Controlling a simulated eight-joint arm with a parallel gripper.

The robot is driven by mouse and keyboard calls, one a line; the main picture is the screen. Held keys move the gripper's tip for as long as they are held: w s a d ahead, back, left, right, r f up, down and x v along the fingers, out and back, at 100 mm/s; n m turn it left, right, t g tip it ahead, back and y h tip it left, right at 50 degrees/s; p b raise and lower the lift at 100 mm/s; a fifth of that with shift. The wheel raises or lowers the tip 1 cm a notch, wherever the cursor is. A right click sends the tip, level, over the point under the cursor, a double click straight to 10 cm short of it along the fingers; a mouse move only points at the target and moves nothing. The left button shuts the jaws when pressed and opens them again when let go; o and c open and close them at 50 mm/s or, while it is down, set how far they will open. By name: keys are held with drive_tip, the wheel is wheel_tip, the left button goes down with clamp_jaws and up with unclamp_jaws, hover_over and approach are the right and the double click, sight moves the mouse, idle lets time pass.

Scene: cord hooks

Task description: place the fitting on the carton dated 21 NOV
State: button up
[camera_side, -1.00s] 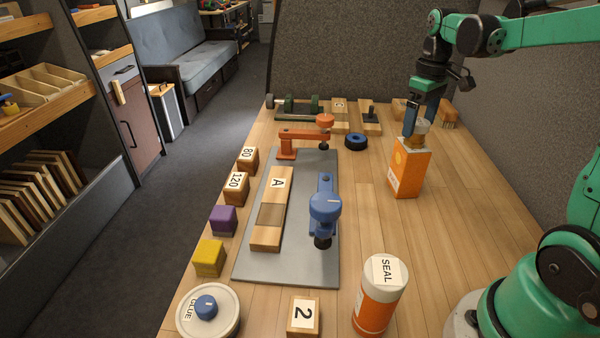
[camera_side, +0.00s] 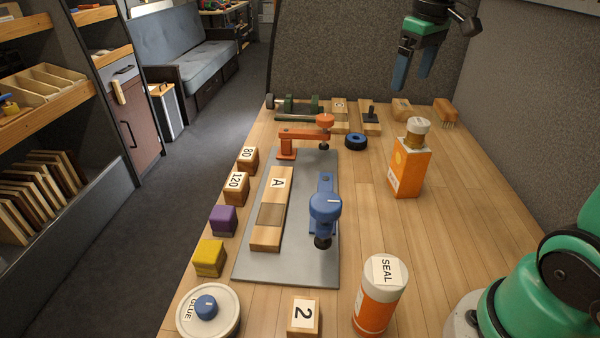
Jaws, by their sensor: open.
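An orange carton (camera_side: 408,172) with a pale top stands upright on the right half of the bench. A date on it cannot be read in this view. The fitting (camera_side: 416,134), a small piece with a white top and a brass-brown lower part, rests upright on top of the carton. My gripper (camera_side: 413,77) is open and empty, its two blue fingers pointing down. It is well above the fitting and apart from it, in front of the grey back panel.
An orange bottle marked SEAL (camera_side: 378,295) stands at the front. A grey plate (camera_side: 300,255) left of the carton bears orange and blue clamps and a wooden block marked A (camera_side: 272,225). A blue ring (camera_side: 356,141) and a brush (camera_side: 446,112) lie farther back. Bare bench surrounds the carton.

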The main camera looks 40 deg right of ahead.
drive_tip(key=s+a+f+t, duration=0.3)
drive_tip(key=a+f+t, duration=0.2)
drive_tip(key=a+f, duration=0.5)
drive_tip(key=a, duration=0.4)
drive_tip(key=shift+s+f+t+y, duration=0.2)
drive_tip(key=shift+s+t+y, duration=0.1)
drive_tip(key=shift+s+y, duration=0.1)
